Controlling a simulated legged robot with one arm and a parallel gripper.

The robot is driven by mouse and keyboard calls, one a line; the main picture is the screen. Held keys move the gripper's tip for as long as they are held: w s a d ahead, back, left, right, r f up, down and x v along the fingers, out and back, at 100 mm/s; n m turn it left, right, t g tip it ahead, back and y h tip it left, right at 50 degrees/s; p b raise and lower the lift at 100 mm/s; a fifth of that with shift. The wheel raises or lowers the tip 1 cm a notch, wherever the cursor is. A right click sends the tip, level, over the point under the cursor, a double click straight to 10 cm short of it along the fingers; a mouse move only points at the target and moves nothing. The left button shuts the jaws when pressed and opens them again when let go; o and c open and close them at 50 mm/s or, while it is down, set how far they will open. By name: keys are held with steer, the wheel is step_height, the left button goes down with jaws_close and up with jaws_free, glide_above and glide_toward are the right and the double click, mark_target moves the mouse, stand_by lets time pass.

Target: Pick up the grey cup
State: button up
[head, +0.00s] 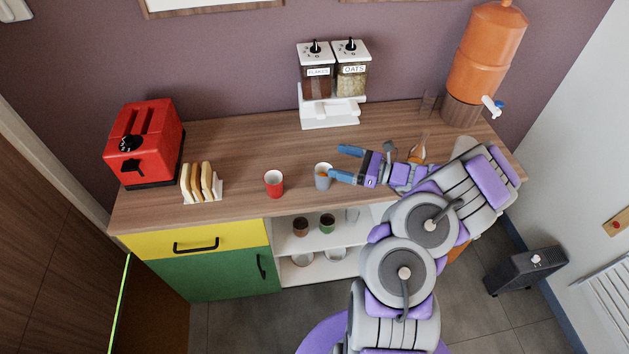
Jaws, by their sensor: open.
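The grey cup (322,181) stands upright on the wooden counter, near the front edge and right of a red cup (274,183). My gripper (337,162) is open and reaches in from the right. One blue finger lies behind the cup's right side and the other overlaps its right edge in the picture. I cannot tell whether a finger touches the cup. The lower right of the cup is close to the near finger.
On the counter (235,150) stand a red toaster (145,142), a toast rack (202,183), a cereal dispenser (331,90) and an orange water dispenser (487,52). More cups (327,223) sit on the open shelf below. Clear counter lies behind the cups.

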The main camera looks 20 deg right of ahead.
steer(key=b, duration=0.2)
glide_toward(316, 171)
steer(key=shift+w+a+r, duration=0.3)
steer(key=shift+w+a, duration=0.2)
steer(key=shift+a, duration=0.2)
steer(key=shift+w+a+f, duration=0.3)
steer(key=shift+w+a, duration=0.15)
steer(key=b+x, duration=0.1)
steer(key=x, duration=0.5)
steer(key=shift+w+a+b, duration=0.15)
steer(key=shift+b, duration=0.25)
steer(key=shift+c, duration=0.3)
steer(key=c, duration=1.1)
steer(key=shift+r, duration=0.15)
